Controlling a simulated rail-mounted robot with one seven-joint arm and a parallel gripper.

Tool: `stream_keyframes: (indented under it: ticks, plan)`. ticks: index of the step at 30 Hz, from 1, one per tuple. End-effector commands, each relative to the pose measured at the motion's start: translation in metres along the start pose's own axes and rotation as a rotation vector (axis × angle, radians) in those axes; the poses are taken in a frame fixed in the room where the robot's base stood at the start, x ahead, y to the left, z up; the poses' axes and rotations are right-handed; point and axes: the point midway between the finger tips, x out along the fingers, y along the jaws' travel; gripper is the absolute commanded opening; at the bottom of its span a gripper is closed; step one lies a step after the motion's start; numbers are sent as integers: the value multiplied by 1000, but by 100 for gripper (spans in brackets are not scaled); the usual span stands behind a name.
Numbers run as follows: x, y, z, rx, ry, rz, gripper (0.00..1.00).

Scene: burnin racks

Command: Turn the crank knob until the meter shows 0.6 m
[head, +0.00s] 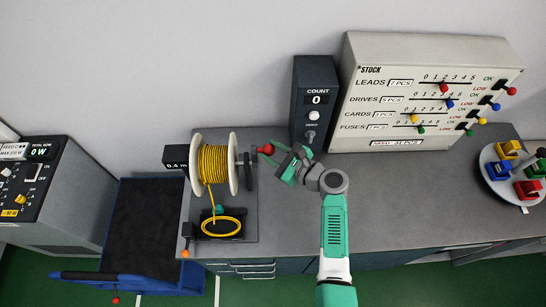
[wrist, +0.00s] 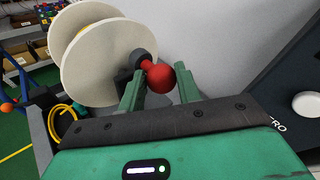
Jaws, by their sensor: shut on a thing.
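The crank knob (head: 266,149) is a red ball at the right side of a white cable reel (head: 233,164) wound with yellow cable. My gripper (head: 279,157) is at the knob from the right, its fingers shut on it. In the wrist view the red knob (wrist: 160,78) sits between the two green fingers, with the dark crank end behind it. The meter (head: 176,164) is a black box left of the reel; it appears to read 0.4 m, partly hidden by the reel. Yellow cable lies coiled (head: 222,226) in front of the reel.
A dark COUNT box (head: 315,103) showing 0 stands just behind my gripper. A pale STOCK panel (head: 434,65) with sliders is at the back right. A round tray (head: 492,178) of coloured pieces is at far right. The bench (head: 400,190) between is clear.

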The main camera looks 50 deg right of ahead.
Motion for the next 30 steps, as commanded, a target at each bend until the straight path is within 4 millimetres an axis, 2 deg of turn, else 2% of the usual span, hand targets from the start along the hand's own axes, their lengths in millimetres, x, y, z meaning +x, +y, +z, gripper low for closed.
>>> stream_keyframes:
  ticks: [8, 16, 30]
  plan:
    - [1, 2, -4, 1, 5, 4, 11]
    - [14, -8, -14, 1, 4, 3, 11]
    - [20, -14, -16, 1, 4, 4, 11]
